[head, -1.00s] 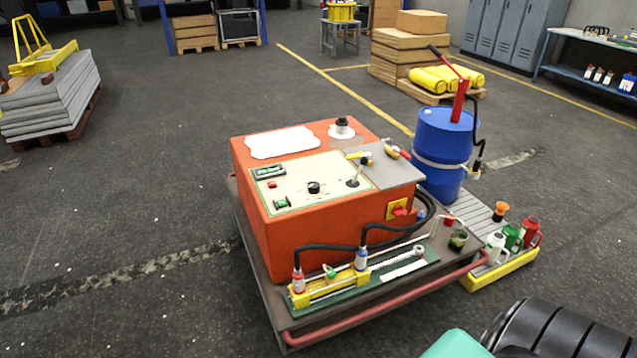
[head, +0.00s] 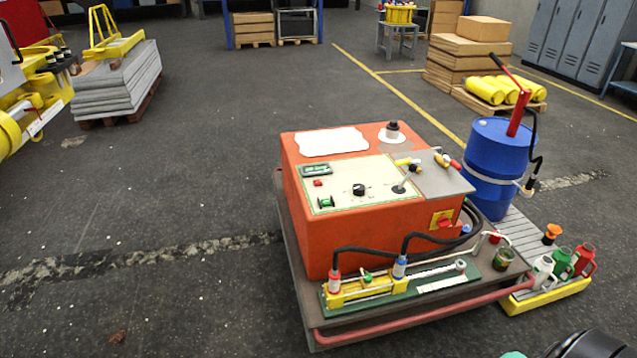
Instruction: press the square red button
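The square red button (head: 318,183) is a small red block on the cream panel (head: 345,192) on top of the orange machine box (head: 365,235). It sits near the panel's left edge, below a dark green display (head: 316,170) and above a green round part (head: 326,202). A black knob (head: 359,189) and a lever (head: 402,184) stand to its right. I cannot tell whether the button is pressed. Neither of my grippers is in the head view.
The box stands on a low cart with a red front rail (head: 425,311). A blue drum (head: 492,165) with a red pump is at its right, beside bottles in a yellow-edged tray (head: 547,297). Stacked slabs (head: 118,82) are at back left. The floor left of the cart is clear.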

